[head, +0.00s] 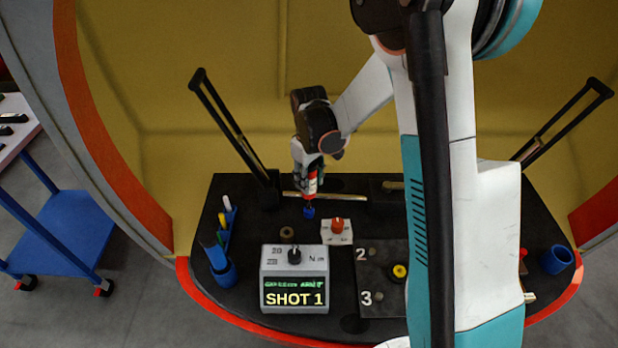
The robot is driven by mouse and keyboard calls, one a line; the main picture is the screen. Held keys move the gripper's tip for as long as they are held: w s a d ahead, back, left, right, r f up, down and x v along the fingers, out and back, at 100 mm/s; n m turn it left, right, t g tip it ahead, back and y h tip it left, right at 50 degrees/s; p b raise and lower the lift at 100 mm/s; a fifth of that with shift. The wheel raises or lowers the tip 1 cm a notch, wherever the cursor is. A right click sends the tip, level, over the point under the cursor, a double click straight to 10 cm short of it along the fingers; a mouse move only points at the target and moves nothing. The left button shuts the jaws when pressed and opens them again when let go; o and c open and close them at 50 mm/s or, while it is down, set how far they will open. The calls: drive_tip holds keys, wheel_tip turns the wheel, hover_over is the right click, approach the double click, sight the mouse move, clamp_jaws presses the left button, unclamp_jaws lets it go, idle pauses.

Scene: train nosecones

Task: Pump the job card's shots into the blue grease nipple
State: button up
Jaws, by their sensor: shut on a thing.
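My gripper (307,168) is shut on a small tool with a red and white body (312,184), held upright above the dark table. Directly below the tool is a small blue piece (309,212), which looks like the blue grease nipple. The tool's lower end seems to meet it, but I cannot tell whether it is seated or just above. I cannot make out a job card.
A small white block with an orange knob (337,225) stands close right of the tool. A dark plate (370,262) with numbers 2 and 3 lies further right. Blue holders (222,270) stand at left, a blue cup (556,261) at right. My arm hides the table's right middle.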

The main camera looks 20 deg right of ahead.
drive_tip(key=shift+f, duration=0.35)
idle(0.3)
drive_tip(key=shift+r, duration=0.15)
